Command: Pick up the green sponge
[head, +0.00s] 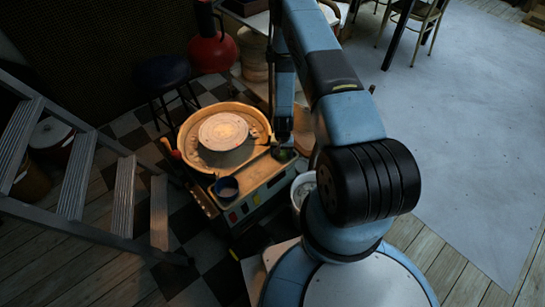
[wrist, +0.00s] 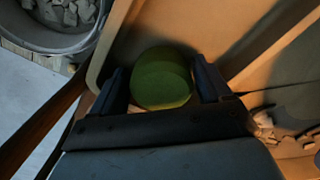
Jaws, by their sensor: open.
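The green sponge (wrist: 162,80) is a rounded green piece in the middle of the wrist view. It rests on the tan surface of the pottery wheel's table (wrist: 245,35). My gripper (wrist: 165,85) is open, with one dark finger to the left of the sponge and the other to its right. The sponge is between the fingers; I cannot tell whether either finger touches it. In the head view, my gripper (head: 283,138) is low at the right side of the wheel table, and a small dark green patch of the sponge (head: 283,154) shows just below it.
The round wheel head (head: 223,131) sits in its basin left of my gripper. A blue cup (head: 227,187) stands at the table's front. A bucket of grey pieces (wrist: 62,20) is beside the table. A stool (head: 163,75) and a ladder (head: 75,175) stand to the left.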

